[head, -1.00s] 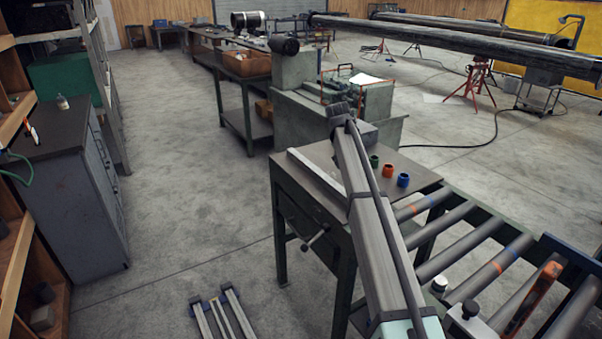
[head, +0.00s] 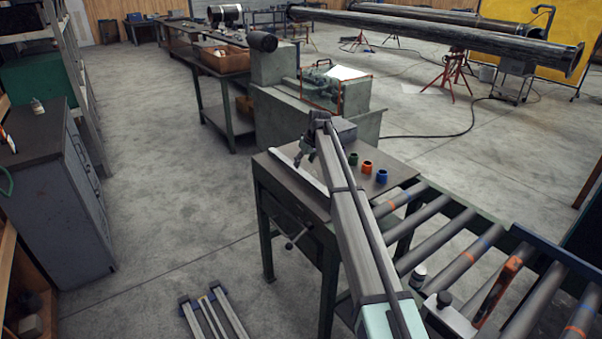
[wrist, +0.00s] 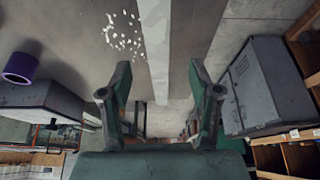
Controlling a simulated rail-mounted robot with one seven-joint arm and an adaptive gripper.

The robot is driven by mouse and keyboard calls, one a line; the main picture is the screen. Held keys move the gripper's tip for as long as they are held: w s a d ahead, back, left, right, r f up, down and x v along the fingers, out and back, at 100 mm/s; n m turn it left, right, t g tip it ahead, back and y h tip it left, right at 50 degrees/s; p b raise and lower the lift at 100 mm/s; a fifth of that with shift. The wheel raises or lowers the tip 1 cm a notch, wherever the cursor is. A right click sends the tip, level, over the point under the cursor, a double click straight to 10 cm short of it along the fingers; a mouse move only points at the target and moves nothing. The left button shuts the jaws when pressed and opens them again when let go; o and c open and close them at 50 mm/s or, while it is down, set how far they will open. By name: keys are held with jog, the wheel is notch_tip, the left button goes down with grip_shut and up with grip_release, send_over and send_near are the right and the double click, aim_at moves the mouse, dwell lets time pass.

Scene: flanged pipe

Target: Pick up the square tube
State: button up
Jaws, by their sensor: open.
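The square tube (head: 286,164) is a long, pale grey bar lying along the left edge of the dark table (head: 262,168). My gripper (head: 301,158) is over that table, close to the tube, and my arm partly hides the area behind it. In the wrist view the tube (wrist: 157,45) runs between the two green-grey fingers of my gripper (wrist: 160,78). The fingers are spread apart with a gap on each side of the tube. Nothing is held. I cannot tell exactly how far the fingertips are from the tube.
Green (head: 353,159), orange (head: 367,167) and blue (head: 382,176) collars stand on the table, right of my arm. White bits (wrist: 122,32) lie beside the tube. A roller conveyor (head: 440,235) is at right, a grey cabinet (head: 55,190) at left.

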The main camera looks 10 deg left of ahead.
aim_at(301, 171)
jog(key=shift+p+x, duration=1.6)
jog(key=shift+x, duration=2.15)
jog(key=shift+d, duration=0.15)
grip_shut()
